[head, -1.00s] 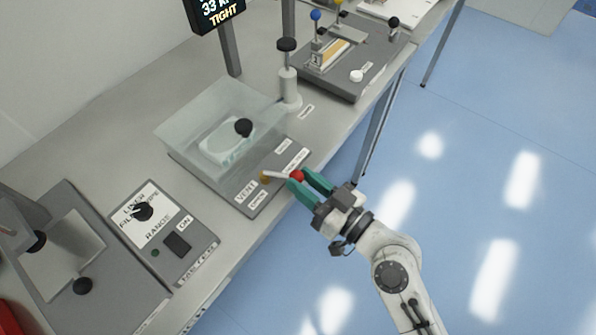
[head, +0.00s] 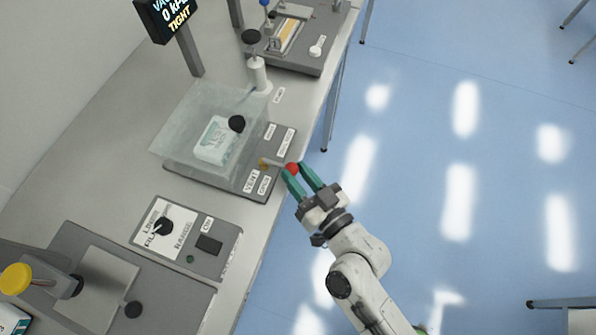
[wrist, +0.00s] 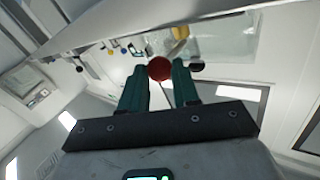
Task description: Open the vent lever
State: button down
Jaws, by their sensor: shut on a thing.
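The vent lever is a thin pale rod with a red ball knob (head: 292,168) on its outer end. The rod runs from a brass pivot (head: 264,163) on the grey base at the front of a clear chamber (head: 192,118). VENT and OPEN labels sit just below the lever in the head view. My gripper (head: 296,170) has its green fingers shut on the red knob, beyond the base's front edge. In the wrist view the red knob (wrist: 159,69) sits between the fingertips.
A white pouch (head: 215,141) lies in the clear chamber, with a black knob (head: 237,123) by it. A control box (head: 187,240) stands at lower left. Another grey fixture (head: 300,38) stands farther back. Open blue floor lies to the right of the bench.

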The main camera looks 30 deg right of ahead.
jog(key=c, duration=1.1)
grip_release()
jog(key=shift+a, duration=0.1)
jog(key=s+d+b, duration=0.2)
jog(key=s+b, duration=0.1)
jog(key=s, duration=0.7)
jog(key=shift+s, duration=0.35)
